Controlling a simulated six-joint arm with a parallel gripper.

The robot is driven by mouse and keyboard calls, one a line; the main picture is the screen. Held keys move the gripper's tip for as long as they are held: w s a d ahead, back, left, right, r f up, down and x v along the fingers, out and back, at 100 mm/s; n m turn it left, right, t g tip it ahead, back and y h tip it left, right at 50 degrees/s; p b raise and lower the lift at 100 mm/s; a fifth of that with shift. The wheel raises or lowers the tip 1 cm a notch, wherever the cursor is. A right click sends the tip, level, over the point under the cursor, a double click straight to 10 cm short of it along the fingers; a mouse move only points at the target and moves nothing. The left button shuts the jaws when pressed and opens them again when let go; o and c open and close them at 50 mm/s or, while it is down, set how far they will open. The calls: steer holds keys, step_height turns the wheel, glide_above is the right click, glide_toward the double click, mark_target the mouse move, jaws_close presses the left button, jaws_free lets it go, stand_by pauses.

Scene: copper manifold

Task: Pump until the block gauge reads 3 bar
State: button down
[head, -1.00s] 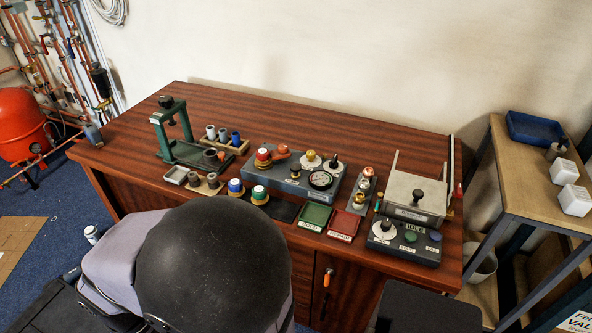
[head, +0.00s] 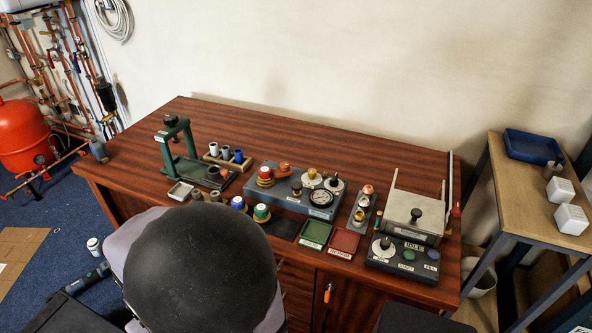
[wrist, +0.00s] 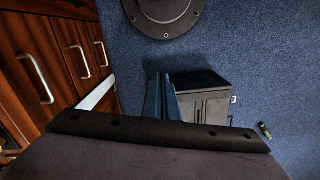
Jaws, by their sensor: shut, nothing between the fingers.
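The grey block (head: 265,196) sits in the middle of the wooden bench. Its round white gauge (head: 320,198) faces up near the right end, but the needle reading is too small to tell. An orange-red part (head: 284,168) and white dials with knobs (head: 312,178) are on top of the block. I cannot tell which part is the pump. My gripper (wrist: 164,82) shows in the wrist view as two blue fingers close together, empty, above the floor beside the bench. In the head view my own dark arm link hides the gripper and covers the bench's front left edge.
A green press frame (head: 190,150) stands at left, with coloured cylinders beside it. Green (head: 315,234) and red (head: 344,241) trays lie in front of the block. A control box reading IDLE (head: 402,258) is at right. The back of the bench is clear.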

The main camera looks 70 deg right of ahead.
steer(key=s+d+r+m+h+p, duration=0.1)
steer(key=s+d+r+m+p, duration=0.25)
steer(key=d, duration=0.85)
steer(key=s+d+r+m+p, duration=0.1)
steer(key=d+r+m+p, duration=0.4)
steer(key=d, duration=0.6)
steer(key=s+d+r+m+h+p, duration=0.1)
steer(key=s+d+r+m+p, duration=0.15)
steer(key=d+r, duration=0.65)
steer(key=w+d+r+m+h+b, duration=0.1)
steer(key=d+r+m, duration=0.3)
steer(key=d, duration=0.6)
steer(key=shift+w+r, duration=0.45)
steer(key=shift+r, duration=0.85)
steer(key=shift+f+h, duration=0.1)
steer(key=shift+h, duration=0.2)
steer(key=p, duration=0.1)
glide_above(297, 184)
steer(key=f, duration=0.8)
steer(key=a+f, duration=0.1)
steer(key=f, duration=0.3)
steer(key=shift+f, duration=0.7)
